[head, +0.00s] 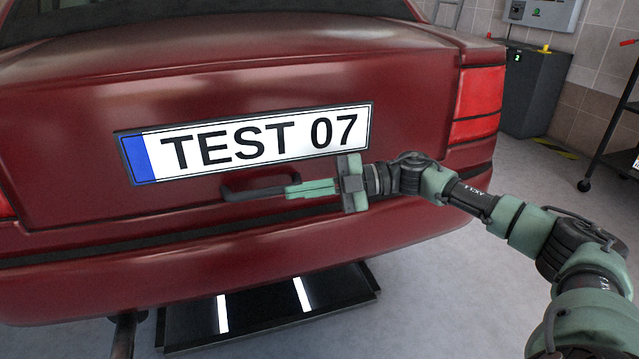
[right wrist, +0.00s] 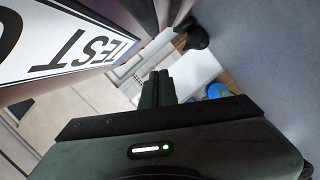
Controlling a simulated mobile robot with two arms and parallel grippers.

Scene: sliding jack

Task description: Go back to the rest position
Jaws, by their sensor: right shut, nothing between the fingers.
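My right gripper (head: 290,190) reaches in from the right in the head view, level with the lower trunk of a dark red car (head: 420,90). Its fingers are shut and empty. They point left at a dark handle (head: 240,192) below the licence plate (head: 250,142), which reads TEST 07. The fingertips overlap the handle's right end in the picture; I cannot tell if they touch. In the right wrist view the shut fingers (right wrist: 158,86) show at the middle, with the plate (right wrist: 62,40) at upper left. My left gripper is out of view.
A dark panel (head: 340,290) with two bright strips lies on the floor under the bumper. A dark cabinet (head: 530,90) and a wheeled cart (head: 602,158) stand at the right. Grey floor (head: 440,290) is open right of the car.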

